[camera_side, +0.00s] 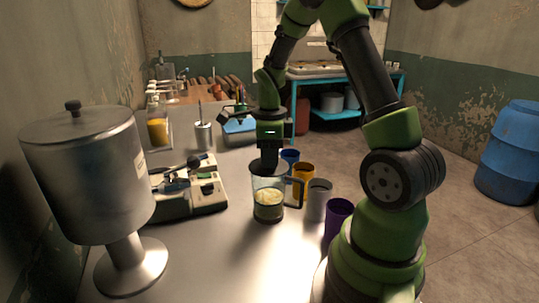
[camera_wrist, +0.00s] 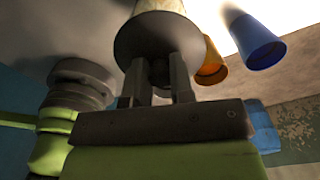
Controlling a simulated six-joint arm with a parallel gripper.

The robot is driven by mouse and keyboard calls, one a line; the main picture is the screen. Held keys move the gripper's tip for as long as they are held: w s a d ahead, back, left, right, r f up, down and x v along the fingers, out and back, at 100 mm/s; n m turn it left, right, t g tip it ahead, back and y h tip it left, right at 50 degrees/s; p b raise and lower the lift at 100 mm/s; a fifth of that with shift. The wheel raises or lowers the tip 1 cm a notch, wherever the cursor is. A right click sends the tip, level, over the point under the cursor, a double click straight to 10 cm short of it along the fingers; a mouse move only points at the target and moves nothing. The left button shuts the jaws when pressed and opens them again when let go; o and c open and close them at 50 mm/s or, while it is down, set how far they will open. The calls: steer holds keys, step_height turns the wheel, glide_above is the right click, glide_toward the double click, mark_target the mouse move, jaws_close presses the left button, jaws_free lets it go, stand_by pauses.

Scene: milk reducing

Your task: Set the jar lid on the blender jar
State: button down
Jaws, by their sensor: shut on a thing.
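The blender jar (camera_side: 268,207) is clear with a handle on its right side and pale, foamy contents. It stands upright on the metal table. My gripper (camera_side: 268,168) points down right over the jar's mouth. In the wrist view my gripper (camera_wrist: 160,76) is shut on the small knob of the dark, round jar lid (camera_wrist: 130,42). The lid's disc hides most of what lies beyond it, and a pale part of the jar (camera_wrist: 160,6) shows past its edge. In the side view I cannot tell the lid from the jar's dark top, or whether they touch.
Blue (camera_side: 289,156), orange (camera_side: 303,175), grey (camera_side: 318,200) and purple (camera_side: 338,216) cups stand in a row close to the jar's right. A large metal dispenser (camera_side: 85,165) stands at left. A pale appliance (camera_side: 200,190) sits behind. The table front is clear.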

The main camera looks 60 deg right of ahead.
stand_by(0.4)
steer(key=shift+c, duration=2.2)
jaws_free()
steer(key=shift+r, duration=2.95)
